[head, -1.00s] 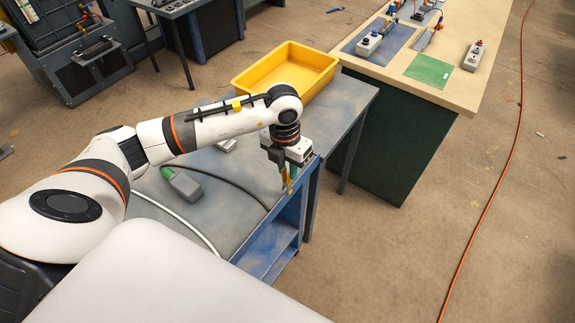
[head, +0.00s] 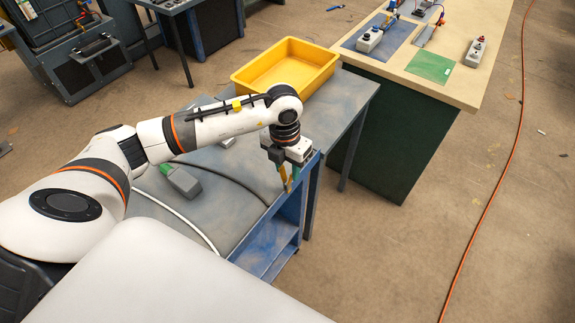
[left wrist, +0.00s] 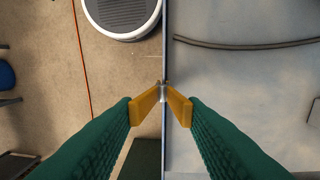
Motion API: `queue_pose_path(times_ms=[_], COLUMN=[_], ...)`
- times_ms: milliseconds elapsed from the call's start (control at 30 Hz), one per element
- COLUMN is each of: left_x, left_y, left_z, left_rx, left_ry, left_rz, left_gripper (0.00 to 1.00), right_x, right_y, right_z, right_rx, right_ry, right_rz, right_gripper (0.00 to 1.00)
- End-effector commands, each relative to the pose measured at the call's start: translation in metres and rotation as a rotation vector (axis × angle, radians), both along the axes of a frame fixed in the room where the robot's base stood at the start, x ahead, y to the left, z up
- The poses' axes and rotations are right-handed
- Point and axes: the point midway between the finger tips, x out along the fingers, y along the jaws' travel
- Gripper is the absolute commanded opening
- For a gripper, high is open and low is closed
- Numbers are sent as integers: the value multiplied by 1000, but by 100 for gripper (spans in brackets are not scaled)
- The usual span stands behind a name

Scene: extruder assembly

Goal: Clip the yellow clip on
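My left gripper (head: 288,187) points down at the right edge of the grey-blue trolley top. In the left wrist view its green fingers with yellow-orange tips (left wrist: 162,91) nearly meet above that edge. A tiny silvery bit (left wrist: 163,91) shows between the tips; I cannot tell whether it is held or lies beyond them. Small parts, partly cut off by the top of the picture, stand on the far bench, and the extruder cannot be identified there. My right gripper is not in view.
A yellow bin (head: 287,68) stands at the trolley's (head: 235,200) far end. A grey-green block (head: 181,181) and cables lie on the trolley. The wooden bench (head: 467,88) holds a green mat (head: 430,66), a blue mat and white boxes. Open floor lies to the right.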

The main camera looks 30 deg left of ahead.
Motion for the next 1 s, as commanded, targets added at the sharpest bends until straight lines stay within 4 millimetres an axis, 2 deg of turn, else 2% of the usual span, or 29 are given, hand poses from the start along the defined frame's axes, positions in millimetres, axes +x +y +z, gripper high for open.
queue_pose_path(times_ms=[33,100,367,467,567,800,1000], left_x=[0,0,0,1,1,2,1], left_y=[0,0,0,0,1,4,6], left_z=[0,0,1,6,20,72,106], left_rx=[0,0,0,0,0,-1,-1], left_ry=[0,0,0,-2,-5,-7,-4], left_rz=[0,0,0,0,0,-1,0], left_gripper=[42,49,49,49,49,49,49], right_x=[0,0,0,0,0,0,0], right_y=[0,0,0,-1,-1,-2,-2], right_z=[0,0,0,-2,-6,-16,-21], right_rx=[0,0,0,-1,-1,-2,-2], right_ry=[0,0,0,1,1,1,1], right_rz=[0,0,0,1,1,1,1], right_gripper=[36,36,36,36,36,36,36])
